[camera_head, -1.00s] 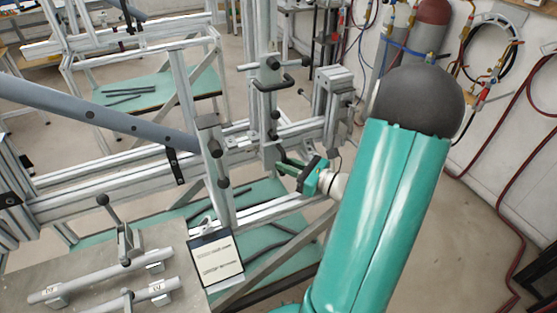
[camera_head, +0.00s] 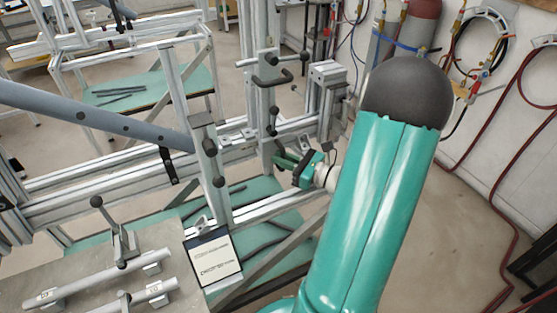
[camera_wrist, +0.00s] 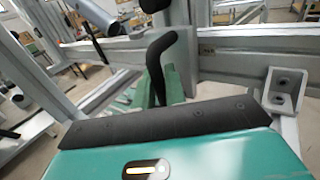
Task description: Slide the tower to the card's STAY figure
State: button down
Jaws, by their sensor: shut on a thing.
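The tower (camera_head: 264,108) is an upright grey metal post on the long frame rail, with black handles on it. My gripper (camera_head: 285,160) is at its lower right side. In the wrist view, a bent black handle (camera_wrist: 157,65) rises between my green fingers, and my gripper (camera_wrist: 160,92) is shut on it. The dark-edged gripper body hides the lower part of the grip. The card (camera_head: 212,257) is a white sheet in a dark frame at the front of the jig. Its printed lines are too small to read, so I cannot make out the STAY figure.
A second post (camera_head: 208,165) stands left of the tower, by the end of a grey tube (camera_head: 90,115). A metal block (camera_head: 327,72) stands right of the tower. Clamped bars (camera_head: 100,280) lie on the front-left plate. Red hoses hang on the right wall.

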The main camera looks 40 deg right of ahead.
jog(key=d, duration=0.2)
jog(key=shift+s+d, duration=0.3)
jog(key=shift+s, duration=0.1)
jog(key=c, duration=1.8)
grip_release()
jog(key=shift+a, duration=0.1)
jog(key=shift+c, duration=0.2)
jog(key=v, duration=1.3)
jog(key=shift+s, duration=0.35)
